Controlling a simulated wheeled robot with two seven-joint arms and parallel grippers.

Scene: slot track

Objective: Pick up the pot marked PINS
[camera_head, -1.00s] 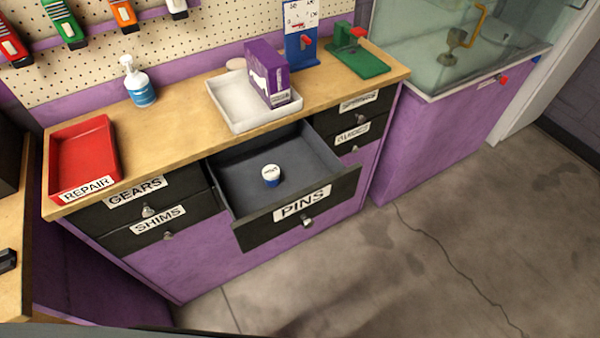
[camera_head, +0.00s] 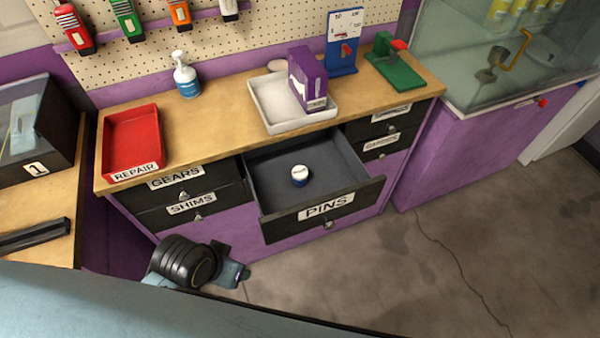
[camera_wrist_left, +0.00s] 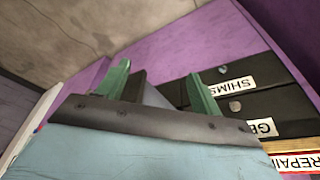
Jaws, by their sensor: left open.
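Any marking on the pot itself is too small to read. My left arm shows at the lower left in the head view, below the SHIMS drawer and left of the open drawer; its fingertips are not clear there. In the left wrist view my left gripper (camera_wrist_left: 160,82) has its two green fingers apart, with nothing seen between them but cabinet front. The pot is not seen in that view. My right gripper is not in view.
The closed SHIMS drawer (camera_head: 190,208) and GEARS drawer (camera_head: 195,182) lie left of the open one. On the bench are a red REPAIR tray (camera_head: 132,171), a bottle (camera_head: 187,80), a white tray (camera_head: 268,122) with a purple box (camera_head: 307,77), and a green device (camera_head: 398,70). Floor at right is clear.

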